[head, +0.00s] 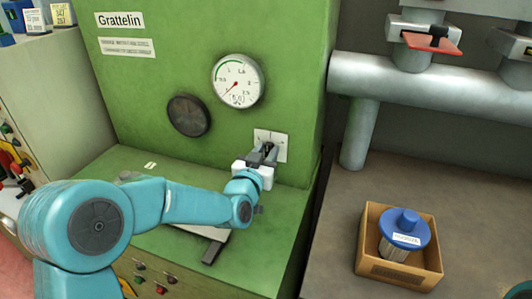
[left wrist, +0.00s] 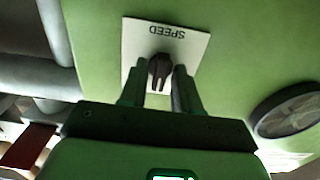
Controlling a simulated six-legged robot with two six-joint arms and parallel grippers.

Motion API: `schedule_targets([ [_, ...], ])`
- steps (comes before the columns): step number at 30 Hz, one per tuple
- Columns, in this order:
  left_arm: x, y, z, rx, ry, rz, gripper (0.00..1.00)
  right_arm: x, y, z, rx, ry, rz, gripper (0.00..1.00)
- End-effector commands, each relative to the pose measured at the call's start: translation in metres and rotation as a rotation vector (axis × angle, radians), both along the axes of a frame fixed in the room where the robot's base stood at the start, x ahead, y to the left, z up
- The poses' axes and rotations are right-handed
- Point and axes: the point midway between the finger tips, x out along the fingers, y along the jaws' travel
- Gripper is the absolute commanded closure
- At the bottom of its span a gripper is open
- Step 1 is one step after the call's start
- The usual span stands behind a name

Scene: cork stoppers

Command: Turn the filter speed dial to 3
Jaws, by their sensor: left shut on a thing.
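The filter speed dial (left wrist: 160,70) is a dark knob on a white plate (left wrist: 195,48) marked SPEED, which appears upside down in the left wrist view. The same plate (head: 281,147) is on the green machine's front in the head view, right of and below the round gauge. My left gripper (head: 268,152) reaches the plate and is shut on the dial. In the left wrist view its fingers (left wrist: 160,82) stand on both sides of the knob. The dial's numbers and its setting cannot be read. My right gripper is not in view.
A white gauge (head: 238,81) and a dark round disc (head: 188,115) are on the green panel (head: 180,50). A thick grey pipe (head: 440,86) runs at the right, with a red-handled valve (head: 432,42). A cardboard box (head: 400,272) holds a blue-lidded container (head: 405,228).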

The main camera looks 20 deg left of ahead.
Motion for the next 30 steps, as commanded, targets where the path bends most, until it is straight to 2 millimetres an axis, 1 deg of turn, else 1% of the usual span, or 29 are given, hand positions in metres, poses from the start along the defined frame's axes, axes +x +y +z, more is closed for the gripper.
schedule_targets([
  [5,0.0,0.0,-0.001,0.034,-0.003,0.0,0.99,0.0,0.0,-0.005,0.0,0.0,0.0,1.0],
  [11,0.0,-0.001,-0.002,0.143,-0.007,0.0,0.99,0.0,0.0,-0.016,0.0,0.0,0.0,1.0],
  [21,0.0,-0.001,-0.002,0.451,-0.019,0.001,0.99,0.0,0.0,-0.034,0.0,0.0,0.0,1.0],
  [30,0.0,-0.002,0.0,0.726,-0.028,-0.001,0.99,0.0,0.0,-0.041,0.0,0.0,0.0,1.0],
])
